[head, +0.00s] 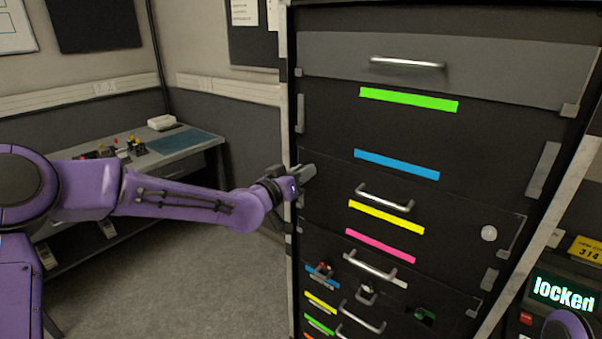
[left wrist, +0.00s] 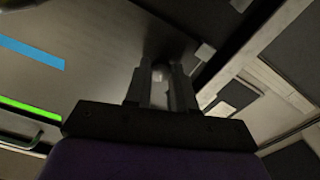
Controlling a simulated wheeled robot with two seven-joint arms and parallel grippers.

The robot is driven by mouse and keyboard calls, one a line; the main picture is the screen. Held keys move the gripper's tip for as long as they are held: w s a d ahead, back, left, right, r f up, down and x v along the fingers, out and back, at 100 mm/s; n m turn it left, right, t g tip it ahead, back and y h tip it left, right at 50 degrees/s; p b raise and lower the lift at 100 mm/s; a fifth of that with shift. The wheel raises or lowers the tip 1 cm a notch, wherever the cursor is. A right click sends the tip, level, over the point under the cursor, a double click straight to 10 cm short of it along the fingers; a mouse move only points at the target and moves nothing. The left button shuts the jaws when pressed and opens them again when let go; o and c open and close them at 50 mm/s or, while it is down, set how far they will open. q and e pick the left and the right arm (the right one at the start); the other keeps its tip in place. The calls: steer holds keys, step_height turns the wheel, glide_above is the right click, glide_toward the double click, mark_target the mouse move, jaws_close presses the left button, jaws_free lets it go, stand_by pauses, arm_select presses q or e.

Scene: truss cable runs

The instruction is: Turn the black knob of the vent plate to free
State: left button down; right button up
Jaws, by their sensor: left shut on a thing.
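My left gripper (head: 306,171) reaches in from the left to the left edge of the dark plate with a blue strip (head: 397,164) on the tall rack. In the left wrist view its fingers (left wrist: 167,74) are close together against that plate (left wrist: 95,68), with a small pale glint between them. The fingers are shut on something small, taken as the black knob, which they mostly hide. The knob's pointing direction and any label cannot be read. My right gripper is not in view.
The rack carries several drawers with metal handles (head: 385,198) and coloured strips. A pale round knob (head: 489,233) sits at the right. A display (head: 563,293) at the lower right reads "locked". A workbench (head: 177,146) stands at the left; floor between is clear.

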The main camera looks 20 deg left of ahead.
arm_select(q)
steer(key=n+b, duration=0.2)
steer(key=n, duration=0.9)
steer(key=shift+f+b, duration=0.15)
steer(key=shift+b, duration=0.25)
stand_by(0.3)
steer(key=c, duration=0.9)
jaws_free()
steer(key=shift+c, duration=0.2)
steer(key=b+v, duration=0.2)
steer(key=v, duration=0.8)
steer(key=shift+s, duration=0.25)
